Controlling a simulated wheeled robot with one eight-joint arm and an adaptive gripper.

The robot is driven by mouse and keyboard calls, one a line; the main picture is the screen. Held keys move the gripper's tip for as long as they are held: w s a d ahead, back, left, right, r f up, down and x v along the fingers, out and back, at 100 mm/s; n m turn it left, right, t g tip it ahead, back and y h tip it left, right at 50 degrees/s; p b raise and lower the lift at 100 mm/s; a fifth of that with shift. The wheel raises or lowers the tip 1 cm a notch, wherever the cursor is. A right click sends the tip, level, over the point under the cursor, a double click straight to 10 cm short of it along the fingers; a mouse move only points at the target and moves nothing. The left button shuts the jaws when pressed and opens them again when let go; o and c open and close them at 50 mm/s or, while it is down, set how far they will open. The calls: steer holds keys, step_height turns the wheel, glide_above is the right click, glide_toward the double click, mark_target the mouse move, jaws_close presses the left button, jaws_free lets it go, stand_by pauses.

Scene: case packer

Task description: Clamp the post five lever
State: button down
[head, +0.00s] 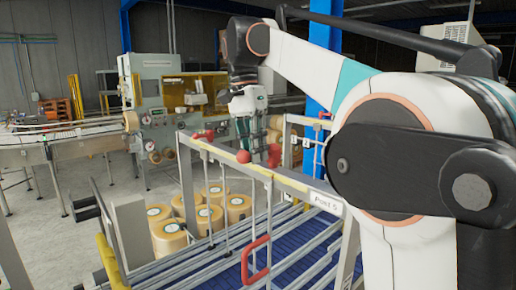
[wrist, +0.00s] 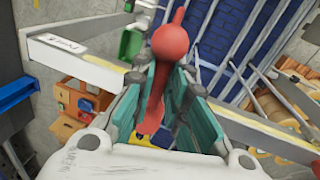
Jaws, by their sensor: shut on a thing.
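The red lever with a round ball knob (wrist: 170,41) runs down between the teal finger pads of my gripper (wrist: 165,95) in the wrist view. My gripper is shut on the lever's shaft, and the ball sticks out beyond the pads. In the head view the red ball (head: 243,156) shows at the light rail, just below my gripper (head: 250,135). A label reading "Post 5" (head: 326,203) is on the same rail, nearer the camera. The lever's clamp and its exact angle are partly hidden by my fingers.
Another red handle (head: 203,136) is at the rail's left end. A red loop handle (head: 256,259) hangs on the rods below. Blue conveyor belting (head: 300,232) runs under the rail. Several tape rolls (head: 167,237) stand on the floor at left.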

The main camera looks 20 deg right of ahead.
steer(key=shift+w+m, duration=0.25)
steer(key=shift+m, duration=0.15)
steer(key=c, duration=1.6)
jaws_free()
steer(key=shift+o, duration=0.2)
steer(key=shift+r, duration=0.1)
step_height(320, 180, up, 7)
steer(key=w, duration=0.1)
steer(key=shift+w+a, duration=0.25)
steer(key=shift+r, duration=0.1)
